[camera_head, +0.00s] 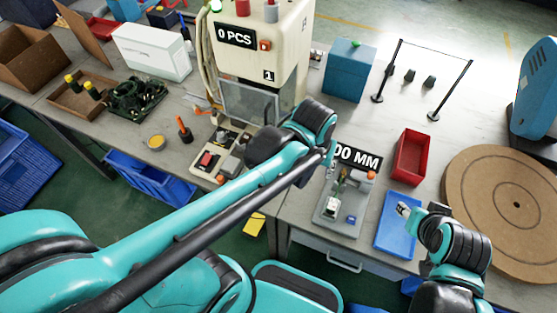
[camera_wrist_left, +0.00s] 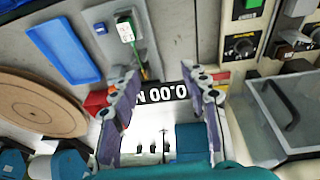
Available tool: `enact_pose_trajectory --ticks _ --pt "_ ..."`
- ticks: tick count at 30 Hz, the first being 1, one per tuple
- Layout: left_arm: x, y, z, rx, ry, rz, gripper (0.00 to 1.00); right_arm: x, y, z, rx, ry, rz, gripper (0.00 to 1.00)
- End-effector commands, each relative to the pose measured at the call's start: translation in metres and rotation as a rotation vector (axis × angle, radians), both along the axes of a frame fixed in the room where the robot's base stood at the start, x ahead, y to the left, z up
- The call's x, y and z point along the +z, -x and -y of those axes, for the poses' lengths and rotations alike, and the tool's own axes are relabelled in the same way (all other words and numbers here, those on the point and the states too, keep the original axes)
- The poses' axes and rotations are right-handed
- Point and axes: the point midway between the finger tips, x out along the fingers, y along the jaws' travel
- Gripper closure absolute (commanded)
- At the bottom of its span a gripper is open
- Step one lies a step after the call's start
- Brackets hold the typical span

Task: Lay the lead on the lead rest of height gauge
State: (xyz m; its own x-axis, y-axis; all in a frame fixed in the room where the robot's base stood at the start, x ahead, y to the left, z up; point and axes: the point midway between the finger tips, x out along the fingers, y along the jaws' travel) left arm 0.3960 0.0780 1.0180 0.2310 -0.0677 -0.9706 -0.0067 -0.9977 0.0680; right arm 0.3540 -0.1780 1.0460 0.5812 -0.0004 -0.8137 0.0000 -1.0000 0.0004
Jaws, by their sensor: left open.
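The height gauge stands on the bench, with its "MM" display (camera_head: 357,157) at the back and a grey base plate (camera_head: 325,215) in front. A white socket (camera_head: 332,204) sits on the base; it also shows in the left wrist view (camera_wrist_left: 126,31). A thin green-yellow lead (camera_wrist_left: 143,70) runs from the socket towards the gauge display. My left gripper (camera_wrist_left: 160,80) is open over the gauge, its fingers either side of the lead's far end. I cannot tell whether they touch it. In the head view my forearm partly hides this gripper. My right gripper (camera_head: 404,210) is over the blue tray (camera_head: 391,236).
A red bin (camera_head: 411,157) and a large round wooden board (camera_head: 510,190) are on the right. The press (camera_head: 262,60) with its clear guard stands left of the gauge. A blue box (camera_head: 348,70) and a black post frame (camera_head: 433,85) stand behind.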

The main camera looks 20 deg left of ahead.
Motion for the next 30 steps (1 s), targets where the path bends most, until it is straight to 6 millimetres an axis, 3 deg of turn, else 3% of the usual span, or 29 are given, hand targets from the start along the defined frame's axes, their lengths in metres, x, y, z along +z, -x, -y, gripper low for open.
enact_pose_trajectory --ticks 1,6,12,30 --pt "0.007 0.009 -0.02 0.011 0.003 0.054 0.54 0.0 0.0 0.0 0.0 0.0 0.0 0.6" --pt "0.022 0.027 -0.067 0.017 -0.016 0.233 0.54 0.0 0.0 0.0 0.0 0.0 0.0 0.6" --pt "0.027 0.041 -0.096 0.021 -0.055 0.36 0.54 0.0 0.0 0.0 0.0 0.0 0.0 0.6" --pt "0.025 0.043 -0.101 0.02 -0.066 0.387 0.54 -0.003 0.0 0.0 0.0 0.0 0.0 0.6"
